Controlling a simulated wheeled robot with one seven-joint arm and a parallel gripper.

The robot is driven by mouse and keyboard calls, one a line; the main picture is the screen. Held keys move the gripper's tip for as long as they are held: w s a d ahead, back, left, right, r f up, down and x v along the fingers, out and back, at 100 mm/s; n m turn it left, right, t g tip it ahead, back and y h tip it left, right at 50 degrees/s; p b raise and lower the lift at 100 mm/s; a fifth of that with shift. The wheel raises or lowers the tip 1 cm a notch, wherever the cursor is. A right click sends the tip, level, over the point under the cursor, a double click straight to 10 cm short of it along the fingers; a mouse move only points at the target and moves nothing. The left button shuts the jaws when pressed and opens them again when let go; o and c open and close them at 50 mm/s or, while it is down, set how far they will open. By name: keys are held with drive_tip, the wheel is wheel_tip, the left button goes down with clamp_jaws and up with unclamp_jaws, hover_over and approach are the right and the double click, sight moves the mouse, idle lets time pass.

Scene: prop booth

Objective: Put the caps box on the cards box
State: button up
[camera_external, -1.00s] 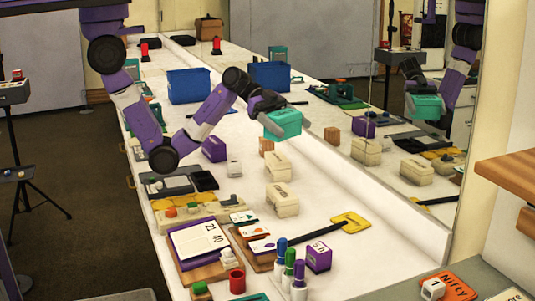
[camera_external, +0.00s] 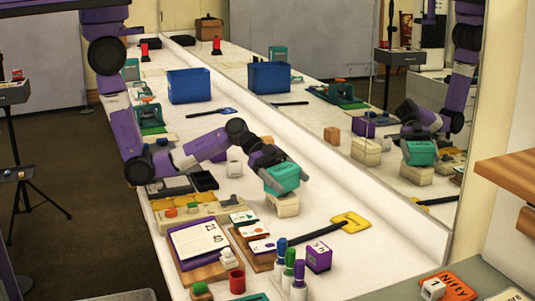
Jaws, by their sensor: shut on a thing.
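The teal box (camera_external: 283,181), which I take as the caps box, is held in my gripper (camera_external: 281,168). My gripper is shut on it from above and behind. The teal box is about level, directly over a cream box (camera_external: 284,206), which I take as the cards box. The cream box stands on the white counter, its upper part covered by the teal box. They look touching or nearly so; I cannot tell if weight rests on it. The mirror shows the same stack. The labels are too small to read.
A black-handled yellow paddle (camera_external: 350,222) lies to the right. Purple box (camera_external: 318,257), markers (camera_external: 288,271) and number-card tray (camera_external: 200,240) stand nearer. The blue bin (camera_external: 190,86) is farther back. A mirror wall bounds the counter's right.

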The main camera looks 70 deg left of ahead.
drive_tip(key=shift+f, duration=0.2)
drive_tip(key=shift+f, duration=0.2)
drive_tip(key=o, duration=1.2)
drive_tip(key=shift+r, duration=0.2)
drive_tip(key=v, duration=1.2)
drive_tip(key=shift+b, duration=0.4)
drive_tip(key=shift+w+r, duration=0.1)
drive_tip(key=shift+w, duration=0.05)
